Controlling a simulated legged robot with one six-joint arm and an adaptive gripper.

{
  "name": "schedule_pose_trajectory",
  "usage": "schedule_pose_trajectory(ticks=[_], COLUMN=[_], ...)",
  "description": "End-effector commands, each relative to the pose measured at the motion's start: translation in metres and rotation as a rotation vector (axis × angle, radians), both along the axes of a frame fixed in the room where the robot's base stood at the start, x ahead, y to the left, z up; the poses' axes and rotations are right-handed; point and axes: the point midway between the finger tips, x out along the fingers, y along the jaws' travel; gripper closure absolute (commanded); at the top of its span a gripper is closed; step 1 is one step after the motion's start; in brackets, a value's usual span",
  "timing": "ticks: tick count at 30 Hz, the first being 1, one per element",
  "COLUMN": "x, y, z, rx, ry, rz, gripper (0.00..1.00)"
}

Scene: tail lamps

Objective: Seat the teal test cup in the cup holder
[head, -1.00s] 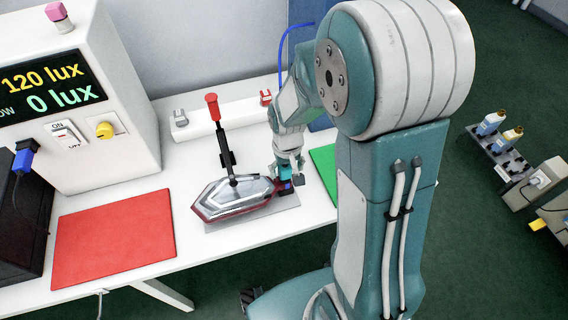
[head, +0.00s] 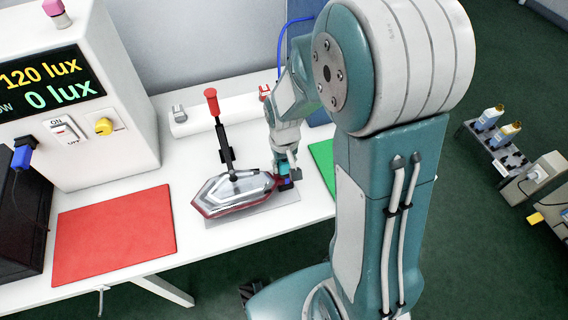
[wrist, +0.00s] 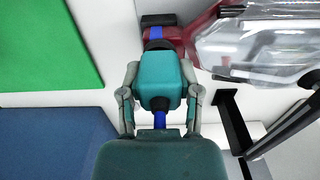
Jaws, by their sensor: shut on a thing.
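My gripper (head: 288,170) is at the right end of the clamped tail lamp (head: 236,194). In the wrist view my gripper (wrist: 158,72) has a finger on each side of the teal test cup (wrist: 158,82) and is shut on it. A blue cable (wrist: 159,119) shows behind the cup. The cup's dark front rim is close to the red lamp end with a blue strip (wrist: 156,33); I cannot tell whether they touch. I cannot clearly identify the cup holder in these views.
A red-handled clamp (head: 222,130) stands over the lamp. A red mat (head: 113,233) lies left, a green mat (head: 322,160) right. The lux meter box (head: 95,100) stands back left. A white rail (head: 205,116) runs behind the lamp.

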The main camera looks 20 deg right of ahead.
Motion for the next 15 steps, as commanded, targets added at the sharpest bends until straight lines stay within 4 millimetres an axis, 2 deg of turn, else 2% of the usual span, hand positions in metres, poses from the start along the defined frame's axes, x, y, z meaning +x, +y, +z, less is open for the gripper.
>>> schedule_pose_trajectory(ticks=[15], x=[0.001], y=[0.000], z=[0.014], rx=[0.000], ry=[-0.003], rz=[0.000], gripper=[1.00])
